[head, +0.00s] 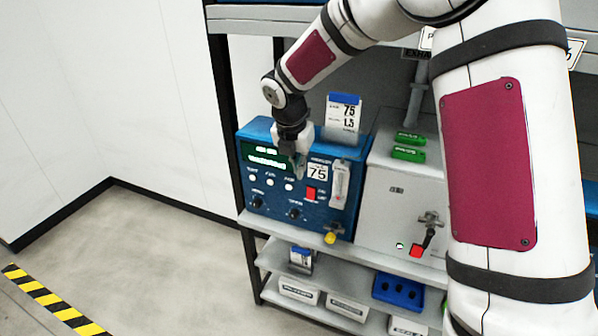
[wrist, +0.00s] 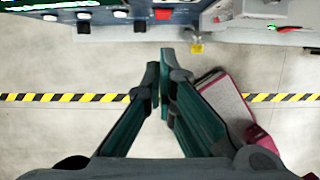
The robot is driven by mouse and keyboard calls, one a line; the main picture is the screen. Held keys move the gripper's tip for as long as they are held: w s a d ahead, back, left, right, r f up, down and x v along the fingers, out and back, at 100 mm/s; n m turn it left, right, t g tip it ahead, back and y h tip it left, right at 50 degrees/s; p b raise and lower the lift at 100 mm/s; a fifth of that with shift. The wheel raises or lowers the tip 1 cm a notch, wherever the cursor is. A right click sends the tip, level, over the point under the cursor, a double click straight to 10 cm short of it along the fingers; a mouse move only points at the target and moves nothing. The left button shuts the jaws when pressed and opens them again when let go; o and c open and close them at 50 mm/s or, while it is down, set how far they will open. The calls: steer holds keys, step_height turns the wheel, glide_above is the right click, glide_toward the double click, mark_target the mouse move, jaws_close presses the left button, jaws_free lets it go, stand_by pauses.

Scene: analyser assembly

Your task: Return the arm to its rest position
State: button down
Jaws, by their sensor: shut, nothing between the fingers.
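My arm reaches in from the right of the head view, and my gripper (head: 300,168) hangs pointing down close in front of the blue analyser (head: 262,208). In the wrist view my gripper (wrist: 162,70) is shut, with its dark green fingers meeting at the tips and nothing between them. The analyser's front edge, with its knobs and a red switch (wrist: 163,14), lies just beyond the fingertips at the top of that view. I cannot tell from these views whether the gripper touches the panel.
A grey box (head: 377,210) with a red-tipped lever stands right of the analyser. A card stand (head: 343,118) sits on top of the analyser. The lower shelf holds white bins and a blue holder (head: 398,291). Open floor (head: 150,235) lies to the left, with a striped tape line (head: 50,303).

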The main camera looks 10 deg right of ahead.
steer(key=s+d+r+m+t, duration=0.1)
steer(key=s+d+r+m, duration=0.1)
steer(key=s+r+m, duration=0.55)
steer(key=s+d+r+m, duration=0.2)
steer(key=s+r+m, duration=0.5)
steer(key=s, duration=0.2)
steer(key=s+r+m+t+y, duration=0.1)
steer(key=s+m+y, duration=0.1)
steer(key=s+m, duration=1.2)
steer(key=s, duration=0.3)
steer(key=shift+s+a+r+t, duration=0.15)
steer(key=shift+s+r+t, duration=0.1)
steer(key=shift+t, duration=0.05)
